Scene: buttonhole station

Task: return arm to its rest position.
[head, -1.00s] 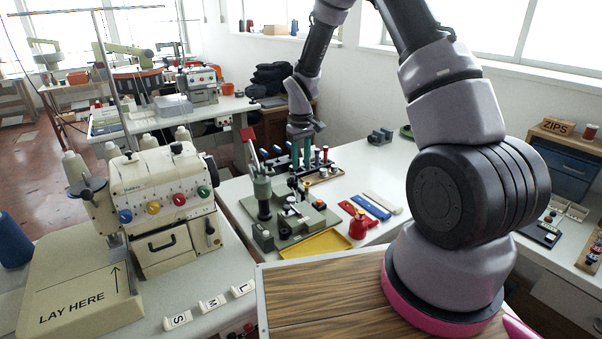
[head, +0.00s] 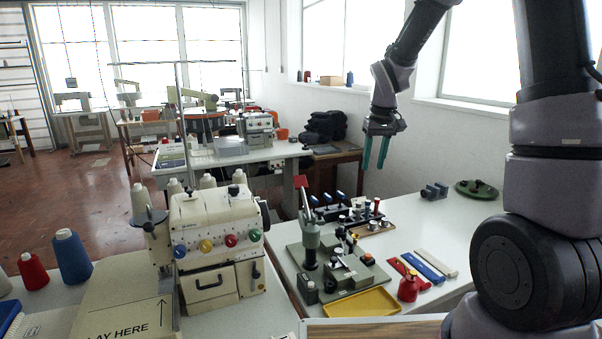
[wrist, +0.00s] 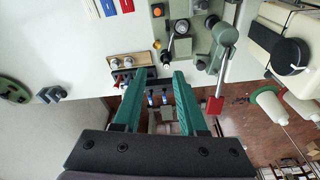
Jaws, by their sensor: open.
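My gripper (head: 376,152) hangs from my arm above the back part of the white table, its two green fingers pointing down. In the wrist view the gripper (wrist: 160,80) has its fingers apart with nothing held between them. Below it, a black rack with blue-topped and red-topped pieces (head: 345,211) stands on the table, apart from the fingers. The green buttonhole press (head: 310,240) stands to the left of and in front of the gripper; its red-tipped lever also shows in the wrist view (wrist: 216,104).
A cream sewing machine (head: 215,235) stands at left. Grey blocks (head: 434,191) and a green dish (head: 477,189) sit at the back right.

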